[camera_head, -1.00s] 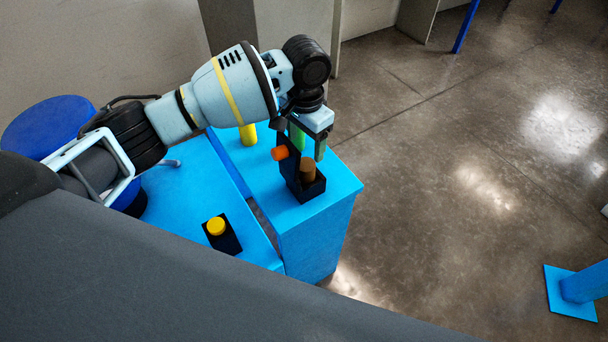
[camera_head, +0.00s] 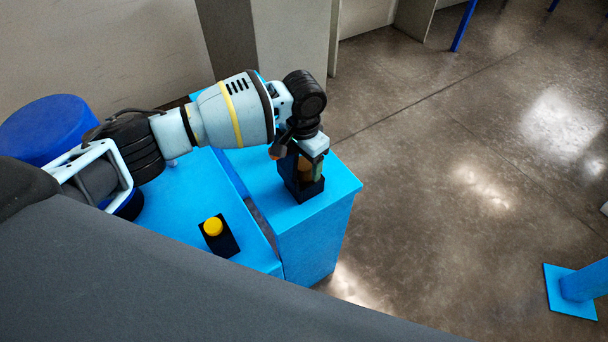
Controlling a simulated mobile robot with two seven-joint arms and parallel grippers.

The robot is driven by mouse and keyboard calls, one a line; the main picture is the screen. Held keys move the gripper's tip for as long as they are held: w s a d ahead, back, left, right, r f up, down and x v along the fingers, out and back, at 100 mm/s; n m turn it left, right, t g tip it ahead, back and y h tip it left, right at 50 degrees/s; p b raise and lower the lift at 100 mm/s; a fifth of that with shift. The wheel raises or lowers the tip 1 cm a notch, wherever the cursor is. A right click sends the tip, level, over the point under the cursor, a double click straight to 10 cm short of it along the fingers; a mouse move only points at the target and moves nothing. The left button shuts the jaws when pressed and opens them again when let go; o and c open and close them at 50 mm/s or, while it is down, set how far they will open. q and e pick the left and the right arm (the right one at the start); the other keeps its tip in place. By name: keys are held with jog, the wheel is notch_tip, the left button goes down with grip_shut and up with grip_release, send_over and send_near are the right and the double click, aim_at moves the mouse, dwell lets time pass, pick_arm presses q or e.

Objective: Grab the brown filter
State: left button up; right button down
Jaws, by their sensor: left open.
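The brown filter (camera_head: 304,167) stands upright in a small black holder (camera_head: 302,191) on the blue table. Only part of it shows, because my left gripper (camera_head: 306,168) is right over it. The gripper points down and is open, with its fingers low around or beside the filter. I cannot tell whether they touch it. My right gripper is not in view.
The blue table (camera_head: 333,187) has its edge just right of the holder. Another blue surface (camera_head: 189,190) at left carries a black box (camera_head: 229,246) with a yellow knob (camera_head: 213,227). A blue round object (camera_head: 42,128) stands at far left.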

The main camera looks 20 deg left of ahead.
pick_arm(q)
jog(key=c, duration=1.4)
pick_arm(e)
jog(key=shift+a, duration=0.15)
pick_arm(q)
jog(key=shift+r, duration=0.1)
